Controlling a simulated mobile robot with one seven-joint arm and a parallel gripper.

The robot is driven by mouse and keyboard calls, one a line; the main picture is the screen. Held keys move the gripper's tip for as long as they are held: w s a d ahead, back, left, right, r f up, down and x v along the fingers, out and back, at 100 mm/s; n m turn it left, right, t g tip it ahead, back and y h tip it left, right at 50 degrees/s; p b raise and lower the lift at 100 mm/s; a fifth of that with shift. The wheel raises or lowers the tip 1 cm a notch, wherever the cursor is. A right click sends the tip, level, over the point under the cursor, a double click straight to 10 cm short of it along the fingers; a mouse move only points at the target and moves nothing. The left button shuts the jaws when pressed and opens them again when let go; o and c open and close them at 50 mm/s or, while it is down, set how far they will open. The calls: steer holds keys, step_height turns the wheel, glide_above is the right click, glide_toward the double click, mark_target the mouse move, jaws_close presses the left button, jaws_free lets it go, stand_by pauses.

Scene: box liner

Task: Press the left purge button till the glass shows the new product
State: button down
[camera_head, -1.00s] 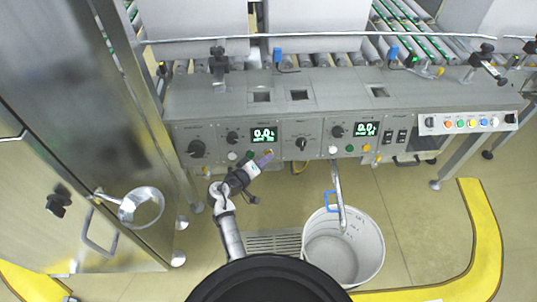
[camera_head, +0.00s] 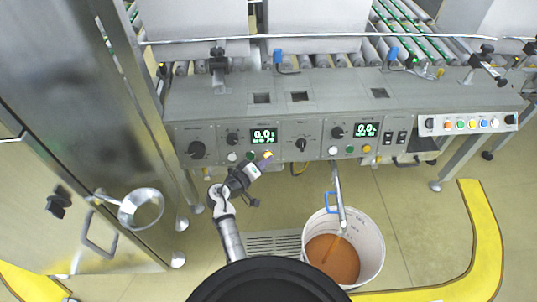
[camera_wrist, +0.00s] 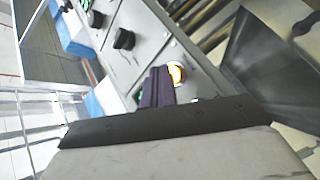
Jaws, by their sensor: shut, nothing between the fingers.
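The left control panel has a row of small buttons under its green display (camera_head: 264,135). A yellow button (camera_head: 268,154) is at the right end of that row, and it shows lit in the wrist view (camera_wrist: 176,73). My gripper (camera_head: 265,161) is shut and empty, its fingertips right at this button. The wrist view shows the dark fingers (camera_wrist: 158,87) overlapping or beside its edge; I cannot tell whether they touch. A metal pipe (camera_head: 338,187) points down into a white bucket (camera_head: 374,238) holding orange-brown liquid (camera_head: 334,262). I cannot make out a sight glass clearly.
A second panel with its own display (camera_head: 367,130) and buttons is to the right. A strip of coloured buttons (camera_head: 470,123) is further right.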

steer(key=shift+s+r, duration=0.1)
steer(key=shift+s, duration=0.15)
steer(key=s, duration=0.1)
steer(key=s+r+p, duration=0.1)
steer(key=s, duration=0.1)
steer(key=s+p, duration=0.1)
steer(key=shift+s+d+r, duration=0.2)
steer(key=shift+s+r, duration=0.15)
steer(key=shift+s, duration=0.05)
stand_by(0.5)
